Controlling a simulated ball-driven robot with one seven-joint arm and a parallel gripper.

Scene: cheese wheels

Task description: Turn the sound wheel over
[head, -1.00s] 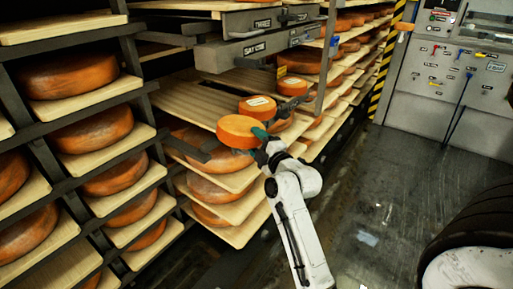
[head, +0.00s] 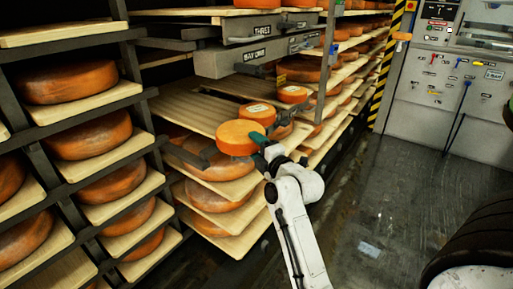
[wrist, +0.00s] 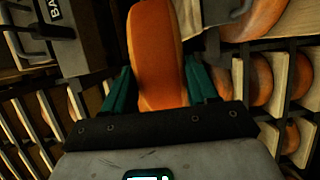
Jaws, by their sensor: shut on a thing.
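In the wrist view the same wheel (wrist: 157,58) stands edge-on between the teal fingers of my gripper (wrist: 160,90). The gripper is shut on it. The wheel is in front of the edge of a slatted wooden board (head: 190,108); whether it touches the board is hard to tell. I cannot see its underside.
Two smaller wheels with pale labels, one nearer (head: 258,113) and one farther (head: 293,95), stand just behind the held wheel. A grey drawer-like unit (head: 245,58) overhangs the board. Racks of wheels (head: 70,82) fill the left.

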